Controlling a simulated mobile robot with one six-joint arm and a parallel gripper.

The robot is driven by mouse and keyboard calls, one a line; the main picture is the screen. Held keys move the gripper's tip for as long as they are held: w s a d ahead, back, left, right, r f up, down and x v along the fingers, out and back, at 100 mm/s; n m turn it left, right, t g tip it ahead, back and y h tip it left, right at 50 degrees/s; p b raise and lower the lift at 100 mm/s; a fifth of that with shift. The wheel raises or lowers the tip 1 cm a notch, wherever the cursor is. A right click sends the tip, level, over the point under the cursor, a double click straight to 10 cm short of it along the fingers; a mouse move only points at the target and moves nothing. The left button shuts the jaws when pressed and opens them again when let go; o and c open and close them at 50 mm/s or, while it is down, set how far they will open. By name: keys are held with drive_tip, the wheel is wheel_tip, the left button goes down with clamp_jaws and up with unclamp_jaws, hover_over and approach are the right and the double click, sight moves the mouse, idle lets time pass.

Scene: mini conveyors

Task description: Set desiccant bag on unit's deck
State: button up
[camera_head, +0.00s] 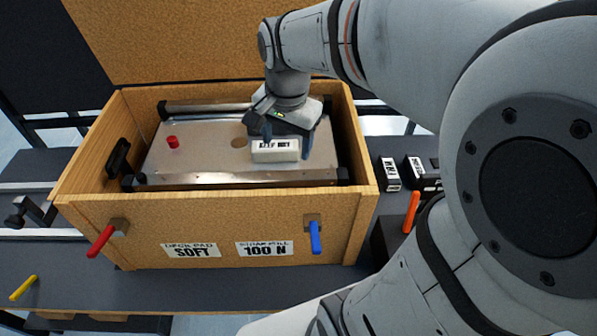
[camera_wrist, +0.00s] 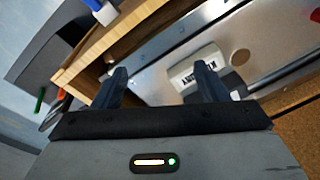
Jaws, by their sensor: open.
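The unit sits inside an open wooden crate (camera_head: 140,215). My gripper (camera_head: 286,138) is open just above and behind the bag. In the wrist view my fingers (camera_wrist: 160,84) stand apart, and the right one hides part of the bag (camera_wrist: 182,73). Any contact between fingers and bag cannot be told.
The crate's walls and raised lid (camera_head: 170,40) surround the deck. A red knob (camera_head: 173,142) and a round hole (camera_head: 239,142) are on the deck. Red (camera_head: 101,240) and blue (camera_head: 315,237) handles stick out in front. Labelled black boxes (camera_head: 389,174) stand to the right.

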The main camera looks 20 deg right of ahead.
drive_tip(key=s+f+n+t, duration=0.1)
drive_tip(key=s+f+n, duration=0.2)
drive_tip(key=s+n, duration=0.6)
drive_tip(key=shift+n, duration=0.3)
drive_tip(key=shift+c, duration=0.4)
idle(0.3)
